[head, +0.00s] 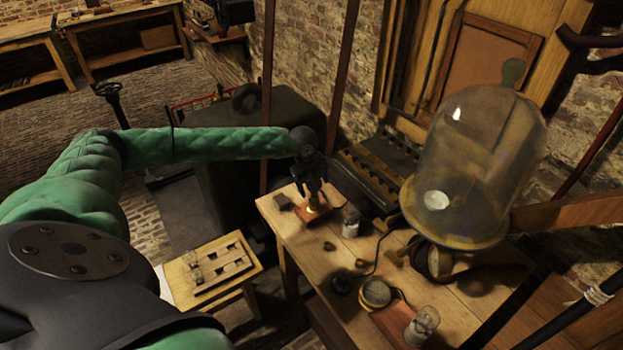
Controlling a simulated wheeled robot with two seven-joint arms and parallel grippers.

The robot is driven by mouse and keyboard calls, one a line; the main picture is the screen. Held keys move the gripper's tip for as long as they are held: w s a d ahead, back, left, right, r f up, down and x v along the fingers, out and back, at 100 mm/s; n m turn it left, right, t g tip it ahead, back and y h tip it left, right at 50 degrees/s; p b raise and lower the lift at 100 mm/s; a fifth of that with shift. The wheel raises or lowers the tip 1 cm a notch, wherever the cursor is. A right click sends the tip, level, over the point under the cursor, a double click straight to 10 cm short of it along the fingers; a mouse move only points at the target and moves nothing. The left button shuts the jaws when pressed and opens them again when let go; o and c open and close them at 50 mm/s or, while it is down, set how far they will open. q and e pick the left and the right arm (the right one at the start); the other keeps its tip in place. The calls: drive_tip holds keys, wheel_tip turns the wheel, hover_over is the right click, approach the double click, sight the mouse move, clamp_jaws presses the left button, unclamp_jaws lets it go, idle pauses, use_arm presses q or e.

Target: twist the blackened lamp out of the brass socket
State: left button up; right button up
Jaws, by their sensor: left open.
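My left gripper (314,196) hangs from the green-sleeved arm, pointing down over the wooden table's far left corner. The fingers and the dark gripper body cover the space just above the socket. I cannot make out the blackened lamp there, nor whether the fingers touch anything. My right gripper does not show.
A small glass jar (351,221) stands close right of the socket base. A large glass bell jar (485,150) stands further right. A round brass instrument (376,293) and another jar (423,325) are nearer. A slotted wooden rack (222,270) sits on a low stand at left.

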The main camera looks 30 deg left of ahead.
use_arm(q)
drive_tip(key=shift+w+d+f, duration=0.1)
drive_tip(key=shift+d+f, duration=0.05)
drive_tip(key=shift+f, duration=0.75)
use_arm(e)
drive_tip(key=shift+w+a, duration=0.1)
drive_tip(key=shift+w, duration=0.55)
